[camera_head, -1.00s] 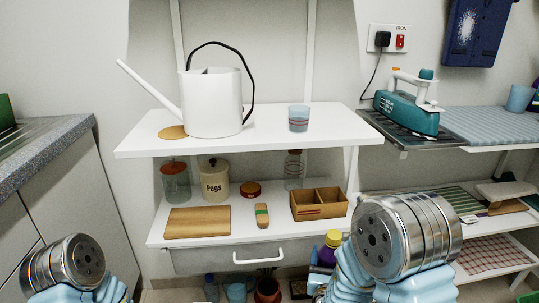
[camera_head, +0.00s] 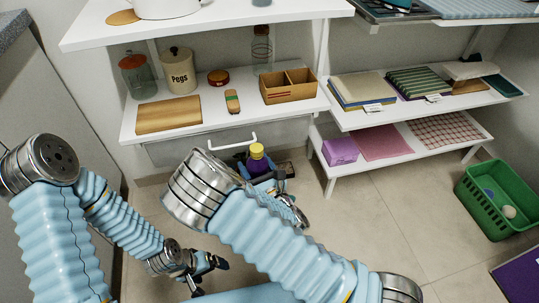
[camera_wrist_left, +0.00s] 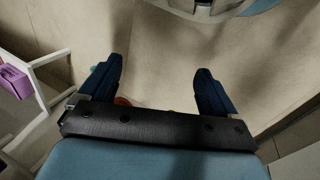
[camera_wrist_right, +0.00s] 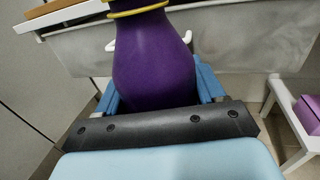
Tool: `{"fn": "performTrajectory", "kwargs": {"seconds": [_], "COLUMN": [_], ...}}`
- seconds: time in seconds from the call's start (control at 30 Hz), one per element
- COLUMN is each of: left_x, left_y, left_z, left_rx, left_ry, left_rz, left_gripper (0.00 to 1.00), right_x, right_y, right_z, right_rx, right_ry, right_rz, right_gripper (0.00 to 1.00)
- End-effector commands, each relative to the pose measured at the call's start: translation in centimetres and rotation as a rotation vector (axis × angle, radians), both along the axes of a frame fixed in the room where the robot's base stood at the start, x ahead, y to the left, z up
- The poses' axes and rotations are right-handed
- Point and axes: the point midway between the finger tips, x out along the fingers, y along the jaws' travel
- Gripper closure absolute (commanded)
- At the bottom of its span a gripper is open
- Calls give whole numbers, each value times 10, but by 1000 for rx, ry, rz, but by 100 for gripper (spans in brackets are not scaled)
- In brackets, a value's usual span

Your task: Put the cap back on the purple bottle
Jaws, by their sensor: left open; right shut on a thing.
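The purple bottle (camera_head: 258,166) shows in the head view below the drawer, with a yellow top (camera_head: 257,150). I cannot tell whether this top is a separate cap. In the right wrist view the bottle (camera_wrist_right: 153,60) fills the jaws, with a yellow ring (camera_wrist_right: 140,12) at its neck; its upper end is cut off. My right gripper (camera_wrist_right: 155,88) is shut on the bottle's body. My left gripper (camera_head: 208,274) is open and low over the floor, left of and nearer than the bottle. In the left wrist view its fingers (camera_wrist_left: 159,68) are apart with nothing between them.
The white shelf (camera_head: 120,128) with a drawer (camera_head: 190,150) stands behind the bottle. It bears a Pegs jar (camera_head: 178,72), a wooden board (camera_head: 168,116) and a divided box (camera_head: 289,88). A green basket (camera_head: 497,205) is at right. The floor (camera_head: 370,225) between is clear.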

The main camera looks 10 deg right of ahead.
Motion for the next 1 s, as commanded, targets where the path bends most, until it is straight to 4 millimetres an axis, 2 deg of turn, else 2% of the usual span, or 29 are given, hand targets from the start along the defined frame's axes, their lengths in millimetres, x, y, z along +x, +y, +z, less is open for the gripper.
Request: {"fn": "performTrajectory", "kwargs": {"seconds": [0.1, 0.23, 0.6, 0.63, 0.73, 0.83, 0.97, 1.0], "left_x": [0, 0, 0, 0, 4, 19, 58, 75], "left_y": [0, 0, 0, 0, 0, 1, -1, -3], "left_z": [0, 0, 0, 0, 0, 0, 10, 17], "left_rx": [0, 0, 0, 0, 1, 5, -5, -17], "left_ry": [0, 0, 0, 0, 4, 29, 101, 130], "left_rz": [0, 0, 0, 0, 3, 14, 44, 58], "left_gripper": [9, 9, 9, 12, 27, 43, 43, 43], "right_x": [0, 0, 0, 0, 0, 0, 0, 0], "right_y": [16, 27, 31, 31, 31, 31, 31, 31], "right_z": [-12, -21, -24, -25, -24, -24, -24, -24], "right_rx": [-5, -2, 2, 2, 2, 2, 2, 2], "right_ry": [-1, -1, 0, 1, 1, 1, 1, 0], "right_rz": [71, 119, 140, 139, 139, 139, 139, 139], "right_gripper": [87, 87, 87, 100, 100, 100, 100, 100]}}
